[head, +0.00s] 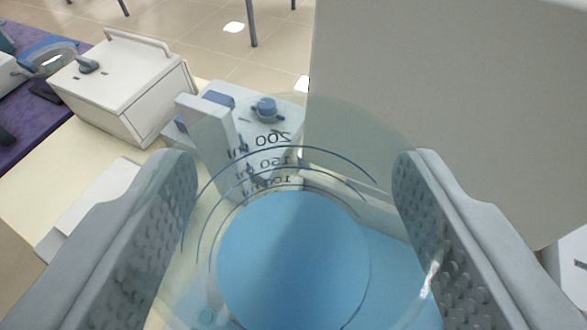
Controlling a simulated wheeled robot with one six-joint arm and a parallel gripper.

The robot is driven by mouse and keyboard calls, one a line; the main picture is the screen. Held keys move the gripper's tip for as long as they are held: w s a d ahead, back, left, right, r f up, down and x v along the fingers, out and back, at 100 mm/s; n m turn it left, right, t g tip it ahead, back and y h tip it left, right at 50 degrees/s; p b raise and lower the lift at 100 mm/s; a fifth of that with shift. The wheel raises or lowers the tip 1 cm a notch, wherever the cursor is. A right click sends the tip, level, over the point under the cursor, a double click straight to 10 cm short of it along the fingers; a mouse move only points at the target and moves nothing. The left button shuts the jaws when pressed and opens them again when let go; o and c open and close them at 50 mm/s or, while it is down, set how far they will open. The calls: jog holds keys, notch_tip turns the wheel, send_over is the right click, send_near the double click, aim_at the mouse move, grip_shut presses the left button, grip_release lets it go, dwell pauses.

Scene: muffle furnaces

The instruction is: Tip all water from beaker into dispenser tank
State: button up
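My gripper (296,168) has its two grey textured fingers on either side of a clear glass beaker (262,160) and is shut on it. The beaker has mirrored markings of 200, 150 and 100 ml. Blue water (293,255) shows inside it, seen through the glass. A white device with blue parts and a blue knob (264,108) stands just beyond the beaker and is partly seen through it. I cannot tell for sure which thing is the dispenser tank.
A large pale panel (430,100) fills the right side close to my gripper. A white box with a handle (125,85) stands at the upper left on a cream bench (30,200). A purple surface (75,62) lies behind it. Tiled floor shows beyond.

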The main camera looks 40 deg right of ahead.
jog(key=shift+f, duration=1.8)
jog(key=shift+a+r+m+y, duration=0.1)
jog(key=shift+r+m+y, duration=0.15)
jog(key=shift+m, duration=0.25)
jog(key=shift+s+a+r+m+t, duration=0.1)
jog(key=shift+s+a+m+t, duration=0.05)
jog(key=shift+s+m+t, duration=0.15)
jog(key=shift+w+y, duration=0.1)
jog(key=shift+y, duration=0.15)
jog(key=shift+m, duration=0.3)
jog(key=shift+m+t, duration=0.3)
jog(key=shift+m, duration=0.3)
